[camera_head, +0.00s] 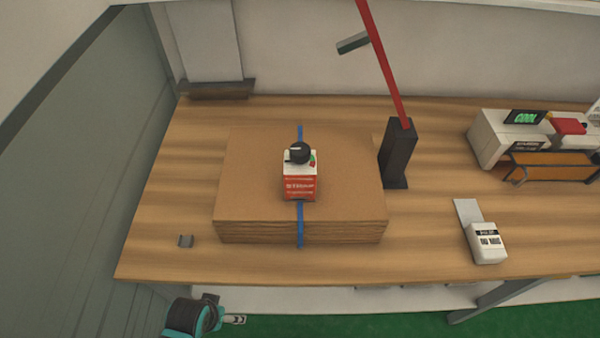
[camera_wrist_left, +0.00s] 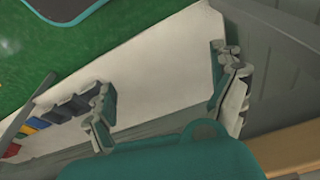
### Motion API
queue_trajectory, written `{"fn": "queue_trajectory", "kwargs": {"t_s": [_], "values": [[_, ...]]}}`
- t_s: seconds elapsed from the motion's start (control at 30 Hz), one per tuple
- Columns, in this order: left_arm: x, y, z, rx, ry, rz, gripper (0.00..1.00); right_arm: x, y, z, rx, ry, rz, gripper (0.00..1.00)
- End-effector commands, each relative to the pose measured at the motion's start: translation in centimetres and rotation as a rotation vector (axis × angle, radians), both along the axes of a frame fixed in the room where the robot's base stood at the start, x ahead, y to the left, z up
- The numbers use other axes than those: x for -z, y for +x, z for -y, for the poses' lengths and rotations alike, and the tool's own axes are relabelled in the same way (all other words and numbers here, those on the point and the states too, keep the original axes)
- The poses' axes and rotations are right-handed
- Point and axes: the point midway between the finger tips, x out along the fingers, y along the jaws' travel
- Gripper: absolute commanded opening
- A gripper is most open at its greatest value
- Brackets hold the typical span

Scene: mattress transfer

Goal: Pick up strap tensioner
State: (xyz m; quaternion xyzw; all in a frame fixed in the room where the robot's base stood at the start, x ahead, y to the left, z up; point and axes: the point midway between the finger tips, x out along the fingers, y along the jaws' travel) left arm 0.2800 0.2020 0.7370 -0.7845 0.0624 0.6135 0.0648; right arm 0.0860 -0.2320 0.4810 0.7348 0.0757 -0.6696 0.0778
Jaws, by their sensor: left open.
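A red and white device with a black round top (camera_head: 299,178) stands on the middle of a flat cardboard stack (camera_head: 245,185). It looks like the strap tensioner. A blue strap (camera_head: 301,228) runs over the stack and under the device. My left gripper (camera_head: 236,319) is low at the front left, beyond the table's front edge and well apart from the device. In the left wrist view my left gripper (camera_wrist_left: 167,103) is open, with nothing between its fingers. The device does not show in that view. My right gripper is not in view.
The wooden table (camera_head: 420,250) has free room around the stack. A black post (camera_head: 398,155) with a long red lever stands right of the stack. A white handheld device (camera_head: 487,243) and a white machine (camera_head: 492,140) are farther right.

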Motion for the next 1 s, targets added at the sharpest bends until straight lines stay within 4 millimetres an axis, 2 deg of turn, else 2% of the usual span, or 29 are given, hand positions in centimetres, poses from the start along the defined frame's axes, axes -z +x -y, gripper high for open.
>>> {"fn": "queue_trajectory", "kwargs": {"t_s": [0.03,0.1,0.37,0.47,0.8,0.93,1.0], "values": [[-2.5,0.3,0.0,-0.001,-0.001,0.014,0.94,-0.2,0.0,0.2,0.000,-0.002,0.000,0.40],[-5.1,0.4,0.0,-0.003,-0.002,0.023,0.94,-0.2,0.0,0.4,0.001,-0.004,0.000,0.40],[-12.7,-0.1,-0.2,0.002,0.006,0.055,0.94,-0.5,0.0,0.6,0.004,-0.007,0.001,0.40],[-15.5,-0.3,-0.5,0.050,0.061,0.085,0.94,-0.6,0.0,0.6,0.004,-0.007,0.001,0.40],[-15.6,2.2,-1.6,0.417,0.460,0.173,0.94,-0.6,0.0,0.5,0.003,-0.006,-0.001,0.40],[-15.9,3.8,-1.1,0.634,0.679,0.201,0.94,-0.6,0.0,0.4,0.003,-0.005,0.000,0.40],[-16.4,4.8,-0.2,0.788,0.834,0.217,0.94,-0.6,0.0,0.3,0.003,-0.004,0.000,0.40]]}}
